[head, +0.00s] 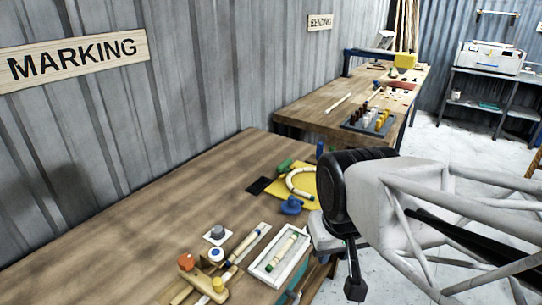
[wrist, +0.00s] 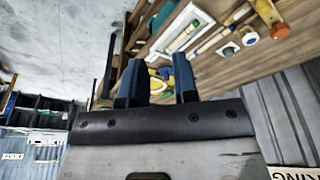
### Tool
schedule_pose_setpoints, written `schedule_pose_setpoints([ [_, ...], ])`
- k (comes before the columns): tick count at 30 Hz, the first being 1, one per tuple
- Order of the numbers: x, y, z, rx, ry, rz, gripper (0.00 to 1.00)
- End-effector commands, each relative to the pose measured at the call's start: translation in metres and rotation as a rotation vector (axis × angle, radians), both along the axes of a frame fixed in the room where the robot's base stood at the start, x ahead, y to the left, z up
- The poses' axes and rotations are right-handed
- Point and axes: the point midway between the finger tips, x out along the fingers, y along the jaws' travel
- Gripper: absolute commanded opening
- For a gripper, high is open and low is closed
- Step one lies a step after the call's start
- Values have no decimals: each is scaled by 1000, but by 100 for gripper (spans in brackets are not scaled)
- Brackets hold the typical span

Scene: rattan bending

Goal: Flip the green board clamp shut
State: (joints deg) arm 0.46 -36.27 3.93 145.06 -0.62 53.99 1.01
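The green board clamp (head: 285,166) sits at the far left corner of a yellow board (head: 278,192) on the near wooden bench in the head view. A curved pale rattan piece (head: 300,184) lies on the board. The yellow board (wrist: 164,74) shows beyond and between the fingers, partly hidden. I cannot make out the green clamp there.
A white tray (head: 257,271) with a rattan stick, a grey knob (head: 217,233) and a wooden block with a red knob (head: 187,262) stand nearer on the bench. The left bench top is clear. A second bench (head: 320,104) stands behind.

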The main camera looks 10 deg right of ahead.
Motion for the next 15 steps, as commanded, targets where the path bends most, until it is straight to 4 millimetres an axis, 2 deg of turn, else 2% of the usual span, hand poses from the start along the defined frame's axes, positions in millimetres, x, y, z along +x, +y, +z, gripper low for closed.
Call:
schedule_pose_setpoints([
  [1,1,0,0,0,1,0,20],
  [5,5,0,3,-2,4,-6,0],
  [11,22,-2,10,-11,16,-26,0],
  [15,42,-3,19,-19,28,-51,0],
])
